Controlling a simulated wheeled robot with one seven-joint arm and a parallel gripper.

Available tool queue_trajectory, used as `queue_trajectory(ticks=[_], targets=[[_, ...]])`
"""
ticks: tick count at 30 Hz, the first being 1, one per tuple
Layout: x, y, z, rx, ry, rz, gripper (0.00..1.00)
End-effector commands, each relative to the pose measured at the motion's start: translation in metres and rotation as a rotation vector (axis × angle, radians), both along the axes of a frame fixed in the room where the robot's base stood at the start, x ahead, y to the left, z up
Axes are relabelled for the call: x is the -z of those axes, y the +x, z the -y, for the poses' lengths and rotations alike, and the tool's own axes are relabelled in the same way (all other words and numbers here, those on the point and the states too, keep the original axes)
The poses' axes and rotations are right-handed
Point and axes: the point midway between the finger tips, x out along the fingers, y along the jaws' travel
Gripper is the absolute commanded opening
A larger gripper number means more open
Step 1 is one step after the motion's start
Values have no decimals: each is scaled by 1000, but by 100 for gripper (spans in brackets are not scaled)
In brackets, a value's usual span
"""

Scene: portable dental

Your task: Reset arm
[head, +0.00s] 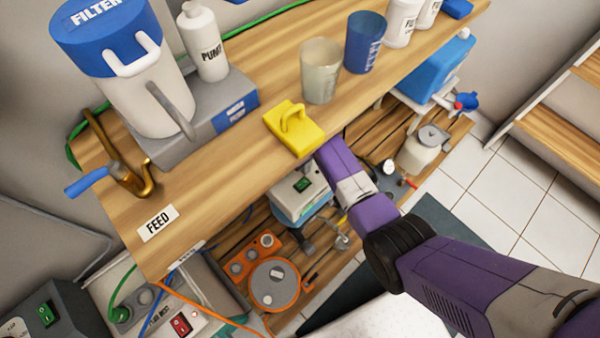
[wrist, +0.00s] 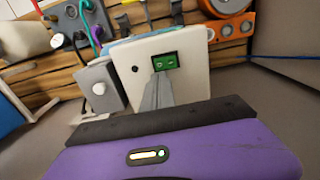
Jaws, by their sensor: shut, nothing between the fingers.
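My arm, purple and grey, reaches up from the lower right in the head view. Its far end stops at the front edge of the wooden counter (head: 225,185), close to a yellow block with a handle (head: 293,129). The fingertips do not show clearly in the head view. In the wrist view, my gripper (wrist: 158,92) is shut and empty. Its narrow grey fingers stand in front of a white box with a green switch (wrist: 190,75). That box also shows on the lower shelf in the head view (head: 300,190).
A brass tap (head: 125,170) is at the left. The lower shelf holds an orange device (head: 262,250) and a kettle (head: 425,150). Tiled floor (head: 520,205) is clear at right.

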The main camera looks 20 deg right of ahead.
Motion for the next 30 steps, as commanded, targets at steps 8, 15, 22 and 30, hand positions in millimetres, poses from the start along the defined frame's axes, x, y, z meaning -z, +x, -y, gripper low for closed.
queue_trajectory(ticks=[8, 15, 22, 30], targets=[[0, 0, 0, 2, 0, 0, 0], [-13, 44, -1, 39, 5, 175, 0], [-57, 96, -4, 94, 38, 527, 0], [-102, 67, -10, 160, 99, 881, 0]])
